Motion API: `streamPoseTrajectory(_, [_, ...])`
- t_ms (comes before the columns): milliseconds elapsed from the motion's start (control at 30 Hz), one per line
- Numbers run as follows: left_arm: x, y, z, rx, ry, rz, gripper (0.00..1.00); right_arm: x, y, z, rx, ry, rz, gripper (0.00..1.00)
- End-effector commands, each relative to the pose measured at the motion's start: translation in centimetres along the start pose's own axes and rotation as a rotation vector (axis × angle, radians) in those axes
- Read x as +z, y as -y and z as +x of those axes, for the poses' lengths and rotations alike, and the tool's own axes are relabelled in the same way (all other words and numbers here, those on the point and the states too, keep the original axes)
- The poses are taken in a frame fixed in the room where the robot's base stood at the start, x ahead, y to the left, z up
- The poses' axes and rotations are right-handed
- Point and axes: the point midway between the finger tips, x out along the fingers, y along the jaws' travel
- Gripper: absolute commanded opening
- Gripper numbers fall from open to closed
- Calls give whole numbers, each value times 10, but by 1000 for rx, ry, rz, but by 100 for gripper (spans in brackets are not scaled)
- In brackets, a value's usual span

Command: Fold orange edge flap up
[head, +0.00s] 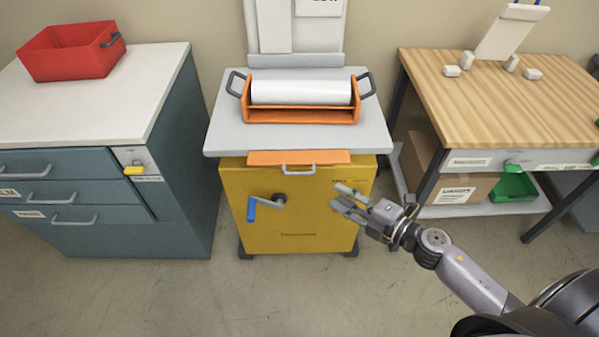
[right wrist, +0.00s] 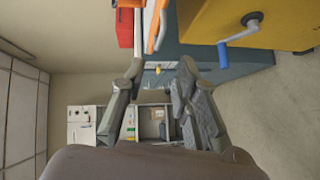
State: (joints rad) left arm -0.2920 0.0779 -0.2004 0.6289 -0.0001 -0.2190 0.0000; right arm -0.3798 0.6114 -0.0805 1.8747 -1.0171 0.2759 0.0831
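The orange edge flap (head: 298,157) is a narrow strip along the front edge of the grey laminator top (head: 235,140), above the yellow cabinet (head: 300,215). A grey handle (head: 298,170) shows just below it. My right gripper (head: 341,197) is in front of the cabinet's right half, lower than the flap and apart from it. In the right wrist view its fingers (right wrist: 162,66) are spread with nothing between them. An orange strip (right wrist: 155,28), likely the flap, shows beyond them there. My left gripper is in neither view.
A crank with a blue handle (head: 252,210) juts from the cabinet front, left of my gripper. An orange-framed white roller (head: 300,93) sits on the top. A teal drawer cabinet (head: 190,150) stands left, a wooden table (head: 490,115) right. The floor in front is clear.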

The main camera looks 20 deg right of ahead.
Motion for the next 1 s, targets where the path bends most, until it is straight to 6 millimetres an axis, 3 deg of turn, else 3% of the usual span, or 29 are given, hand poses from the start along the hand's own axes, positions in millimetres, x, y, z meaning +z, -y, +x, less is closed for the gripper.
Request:
streamPoseTrajectory(400, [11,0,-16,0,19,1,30,0,-3,91,4,2,3,28])
streamPoseTrajectory(600, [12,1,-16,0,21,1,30,1,0,124,2,2,3,28])
streamPoseTrajectory(800, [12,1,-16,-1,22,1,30,1,0,140,0,1,3,28])
streamPoseTrajectory(1000, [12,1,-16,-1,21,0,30,1,0,142,0,1,2,28])
